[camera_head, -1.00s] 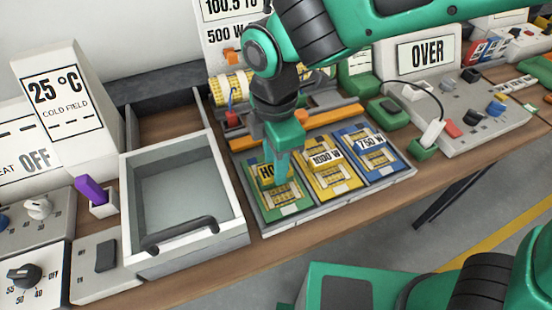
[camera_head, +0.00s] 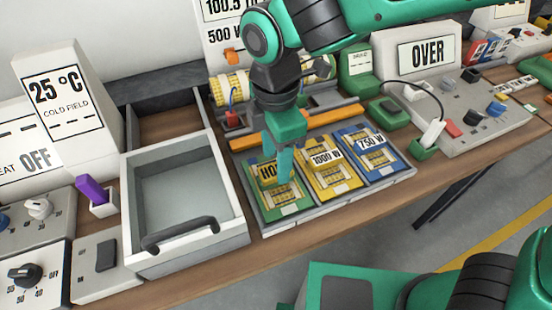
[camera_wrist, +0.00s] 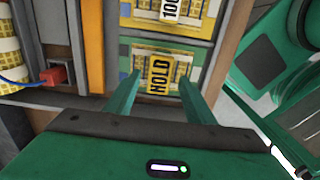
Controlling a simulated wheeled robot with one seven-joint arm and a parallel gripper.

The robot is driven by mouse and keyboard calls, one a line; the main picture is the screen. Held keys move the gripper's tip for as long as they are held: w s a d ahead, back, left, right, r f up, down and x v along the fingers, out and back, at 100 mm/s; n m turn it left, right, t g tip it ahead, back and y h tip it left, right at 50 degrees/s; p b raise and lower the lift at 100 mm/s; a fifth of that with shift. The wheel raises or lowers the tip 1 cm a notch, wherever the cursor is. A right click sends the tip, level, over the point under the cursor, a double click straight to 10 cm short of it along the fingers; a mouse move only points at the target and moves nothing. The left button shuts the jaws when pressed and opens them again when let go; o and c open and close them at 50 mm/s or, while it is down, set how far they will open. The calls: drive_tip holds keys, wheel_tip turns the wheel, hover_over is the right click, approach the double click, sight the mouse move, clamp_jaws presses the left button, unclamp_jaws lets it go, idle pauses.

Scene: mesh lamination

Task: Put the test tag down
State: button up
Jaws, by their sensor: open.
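The test tag, a small yellow plate marked HOLD (camera_wrist: 159,75), lies on the green card (camera_head: 289,209), the left one of three cards in a grey tray (camera_head: 305,220). In the head view the tag (camera_head: 267,172) is partly hidden by my fingers. My gripper (camera_head: 280,179) is over the green card, pointing down. In the wrist view my gripper (camera_wrist: 159,82) is open, one finger on each side of the tag, with gaps between fingers and tag. I cannot tell how high the fingertips are above the card.
A yellow 1000 W card (camera_head: 338,181) and a blue 750 W card (camera_head: 381,162) lie to the right. A white open drawer box (camera_head: 236,222) stands close on the left. An orange bar (camera_head: 335,114) lies behind the tray. The bench's front edge is near.

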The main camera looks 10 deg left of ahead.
wheel_tip(320, 180, up, 10)
idle(0.4)
drive_tip(key=w+d+f+m, duration=0.1)
drive_tip(key=w+d+m, duration=0.45)
drive_tip(key=d, duration=0.75)
drive_tip(key=w+d+f+m, duration=0.1)
drive_tip(key=w+d+m, duration=0.1)
drive_tip(key=d+m, duration=0.95)
drive_tip(key=s+d+f+m, duration=0.3)
drive_tip(key=s+d+m, duration=0.3)
drive_tip(key=d, duration=0.5)
drive_tip(key=s+d+f+m, duration=0.3)
drive_tip(key=s+d+m, duration=0.4)
drive_tip(key=d, duration=0.4)
drive_tip(key=shift+s+d+m, duration=0.15)
drive_tip(key=shift+s+m, duration=0.15)
drive_tip(key=shift+s, duration=0.5)
